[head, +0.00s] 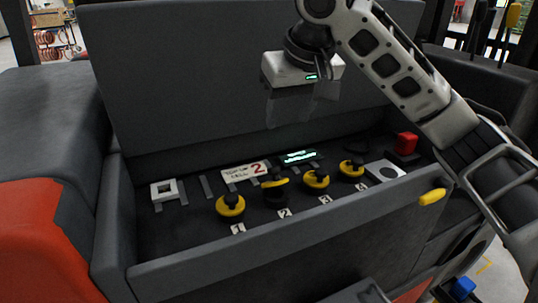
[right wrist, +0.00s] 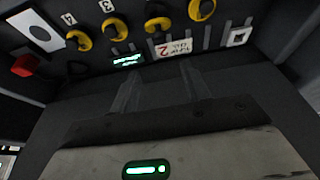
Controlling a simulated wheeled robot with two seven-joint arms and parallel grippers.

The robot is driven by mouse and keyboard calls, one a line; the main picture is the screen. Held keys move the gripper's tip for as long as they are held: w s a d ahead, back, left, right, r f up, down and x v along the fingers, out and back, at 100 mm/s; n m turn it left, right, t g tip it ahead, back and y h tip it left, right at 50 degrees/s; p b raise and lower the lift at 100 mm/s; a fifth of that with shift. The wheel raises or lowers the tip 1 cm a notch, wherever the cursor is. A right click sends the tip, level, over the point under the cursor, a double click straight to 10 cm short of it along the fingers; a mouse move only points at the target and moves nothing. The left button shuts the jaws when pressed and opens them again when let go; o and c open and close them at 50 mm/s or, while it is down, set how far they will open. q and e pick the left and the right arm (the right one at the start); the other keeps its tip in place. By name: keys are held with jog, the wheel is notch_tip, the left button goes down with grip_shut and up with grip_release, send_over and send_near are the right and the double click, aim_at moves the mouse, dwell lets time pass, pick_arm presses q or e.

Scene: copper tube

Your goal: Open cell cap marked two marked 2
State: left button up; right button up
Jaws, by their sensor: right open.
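The cap marked 2 (head: 275,188) stands second from the left in a row of black and yellow caps inside the open battery bay. Its yellow part shows as a narrower band than on its neighbours. It also shows upside down in the right wrist view (right wrist: 157,20). A small label with a 2 (head: 284,213) lies in front of it. A white sign reading "CELL 2" (head: 246,171) lies behind it. My right gripper (head: 292,105) is open and empty, above and behind the caps, clear of them. Its fingers look faint and see-through. My left gripper is not in view.
Caps 1 (head: 230,207), 3 (head: 316,180) and 4 (head: 352,169) stand close beside cap 2. A lit green display (head: 299,157) sits behind them. A red block (head: 404,143) is at the right. The raised grey lid (head: 180,80) stands behind; the bay's front wall rises before the caps.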

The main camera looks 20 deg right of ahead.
aim_at(273, 175)
jog(key=x, duration=1.4)
jog(key=shift+s+f, duration=0.1)
jog(key=shift+f, duration=0.3)
jog(key=c, duration=1)
